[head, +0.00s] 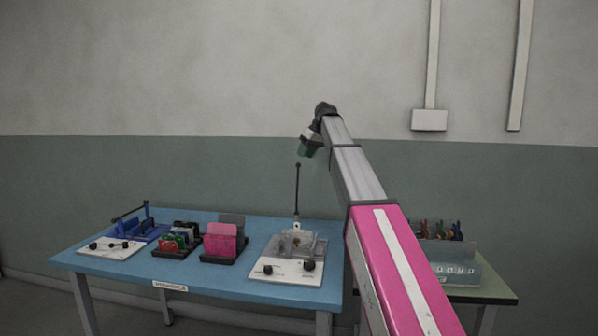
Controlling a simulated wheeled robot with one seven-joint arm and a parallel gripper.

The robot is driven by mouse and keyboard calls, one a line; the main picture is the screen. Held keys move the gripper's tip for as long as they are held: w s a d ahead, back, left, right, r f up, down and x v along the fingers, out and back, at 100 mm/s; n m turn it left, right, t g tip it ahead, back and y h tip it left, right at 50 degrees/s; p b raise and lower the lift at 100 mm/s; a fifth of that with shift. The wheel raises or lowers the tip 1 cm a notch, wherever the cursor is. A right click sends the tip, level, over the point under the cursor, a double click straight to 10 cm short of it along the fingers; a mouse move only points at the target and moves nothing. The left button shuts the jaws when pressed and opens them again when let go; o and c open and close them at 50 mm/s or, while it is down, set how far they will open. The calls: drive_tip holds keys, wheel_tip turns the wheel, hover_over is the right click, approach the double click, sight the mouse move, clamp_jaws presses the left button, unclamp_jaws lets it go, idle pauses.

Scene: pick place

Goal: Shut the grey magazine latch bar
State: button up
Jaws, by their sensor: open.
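My gripper (304,153) hangs in the air at the end of my raised arm, high above the back of the blue table (225,282). It is open and small in view; its fingers are hard to make out. A dark bar (129,213) sits tilted on a blue holder (150,229) at the table's left end. A thin dark rod (297,187) with a knob stands upright on a white-based fixture (285,271) at the right, below my gripper and apart from it. I cannot tell for sure which of these is the grey latch bar.
A white panel with black knobs (110,249), a dark rack of coloured cards (176,246) and a pink and grey card holder (221,241) stand on the table. A green table (490,290) at the right bears a grey bin (458,270), partly behind my arm.

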sight(300, 165)
drive_tip(key=x, duration=0.8)
clamp_jaws()
